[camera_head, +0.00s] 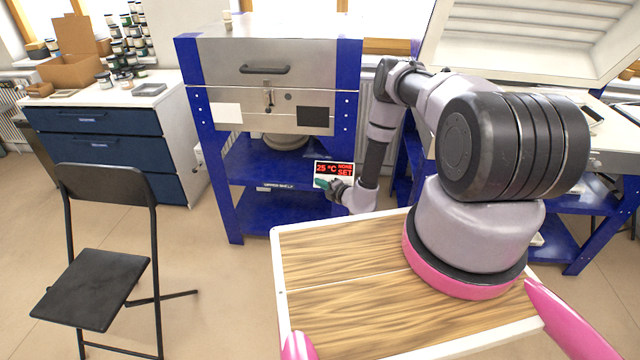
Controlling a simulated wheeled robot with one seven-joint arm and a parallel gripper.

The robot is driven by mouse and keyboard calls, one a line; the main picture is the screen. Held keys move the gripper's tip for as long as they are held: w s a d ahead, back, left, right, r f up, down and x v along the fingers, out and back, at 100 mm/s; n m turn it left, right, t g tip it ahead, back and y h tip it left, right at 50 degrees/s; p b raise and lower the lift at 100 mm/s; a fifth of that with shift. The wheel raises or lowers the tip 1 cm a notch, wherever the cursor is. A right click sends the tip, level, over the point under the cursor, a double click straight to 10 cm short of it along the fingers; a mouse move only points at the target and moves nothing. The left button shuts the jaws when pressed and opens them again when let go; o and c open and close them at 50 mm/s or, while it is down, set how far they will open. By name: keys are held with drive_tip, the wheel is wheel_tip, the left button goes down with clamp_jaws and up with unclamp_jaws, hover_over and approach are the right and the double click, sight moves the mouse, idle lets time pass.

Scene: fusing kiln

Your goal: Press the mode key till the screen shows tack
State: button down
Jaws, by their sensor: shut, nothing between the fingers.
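The kiln's controller screen (334,168) glows red on black. It reads "25 °C" on the left, with what looks like "NONE" above "SET" on the right. My gripper (320,183) is shut and empty, just below the screen's lower left, with its tip pointing left. I cannot tell whether it touches the controller. The mode key cannot be made out; the area below the screen is partly hidden by my gripper and wrist.
The steel kiln (262,85) stands on a blue frame with shelves (270,210). A black folding chair (95,285) stands at the front left. A blue drawer cabinet (110,150) is behind it. Another kiln (530,40) has its lid open at right.

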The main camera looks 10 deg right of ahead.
drive_tip(key=shift+w+f, duration=0.1)
drive_tip(key=w+d+f, duration=0.2)
drive_tip(key=w+f, duration=0.3)
drive_tip(key=w, duration=0.1)
drive_tip(key=shift+w, duration=0.25)
drive_tip(key=shift+d+f, duration=0.15)
drive_tip(key=shift+f, duration=0.05)
idle(1.8)
drive_tip(key=shift+w+f, duration=0.15)
drive_tip(key=shift+w, duration=0.15)
drive_tip(key=shift+w+d+f, duration=0.15)
drive_tip(key=shift+w+f, duration=0.15)
drive_tip(key=shift+w, duration=0.05)
idle(0.8)
drive_tip(key=shift+s+r, duration=0.1)
drive_tip(key=shift+s+a+r, duration=0.2)
drive_tip(key=shift+s+r, duration=0.3)
drive_tip(key=shift+s, duration=0.05)
drive_tip(key=shift+s, duration=0.1)
drive_tip(key=shift+s+a+r, duration=0.3)
drive_tip(key=shift+s+r, duration=0.45)
drive_tip(key=shift+s, duration=0.15)
drive_tip(key=shift+s+a+r, duration=0.3)
drive_tip(key=shift+s+r, duration=0.45)
drive_tip(key=shift+s, duration=0.15)
